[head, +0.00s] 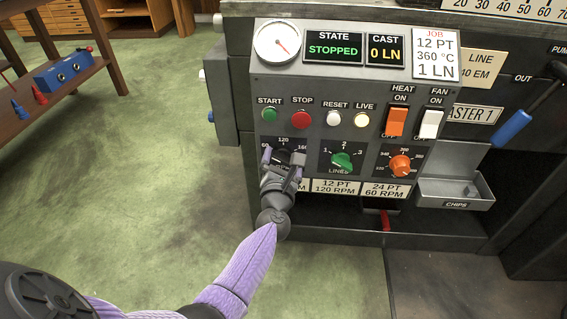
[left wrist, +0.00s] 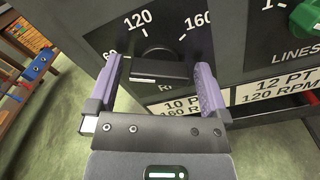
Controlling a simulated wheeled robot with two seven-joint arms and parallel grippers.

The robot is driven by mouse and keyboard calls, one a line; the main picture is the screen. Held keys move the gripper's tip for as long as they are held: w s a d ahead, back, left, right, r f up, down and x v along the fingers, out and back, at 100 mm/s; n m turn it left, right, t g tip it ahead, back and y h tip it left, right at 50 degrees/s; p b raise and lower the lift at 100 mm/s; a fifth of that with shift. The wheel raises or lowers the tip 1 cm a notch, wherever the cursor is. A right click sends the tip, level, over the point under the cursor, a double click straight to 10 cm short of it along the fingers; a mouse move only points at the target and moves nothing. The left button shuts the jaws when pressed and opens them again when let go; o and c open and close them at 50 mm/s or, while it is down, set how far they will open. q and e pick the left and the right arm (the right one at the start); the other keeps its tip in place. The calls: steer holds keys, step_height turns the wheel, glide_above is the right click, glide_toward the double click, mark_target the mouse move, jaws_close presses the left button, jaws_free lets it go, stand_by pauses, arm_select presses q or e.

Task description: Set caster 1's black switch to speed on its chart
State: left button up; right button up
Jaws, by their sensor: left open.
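The caster's black switch (left wrist: 158,66) is a dark knob on the speed dial, with 120 above it, 160 to its right and a partly covered 60 to its left. My left gripper (left wrist: 163,82) is open, with its lilac fingers on either side of the knob. I cannot tell whether they touch it. In the head view my left gripper (head: 283,160) covers most of the knob. The chart (head: 335,187) below the dials reads 12 PT 120 RPM and 24 PT 60 RPM; a 10 PT plate (left wrist: 187,103) is partly hidden. The job card (head: 435,54) reads 12 PT, 360 °C, 1 LN. My right gripper is not in view.
The green LINES knob (head: 342,161) and orange temperature knob (head: 401,165) sit to the right. Buttons, the orange HEAT switch (head: 396,121) and white FAN switch (head: 430,123) are above. A chips tray (head: 455,192) juts out at right. Open floor lies left.

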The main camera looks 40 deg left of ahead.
arm_select(q)
steer(key=shift+c, duration=1.3)
steer(key=c, duration=0.8)
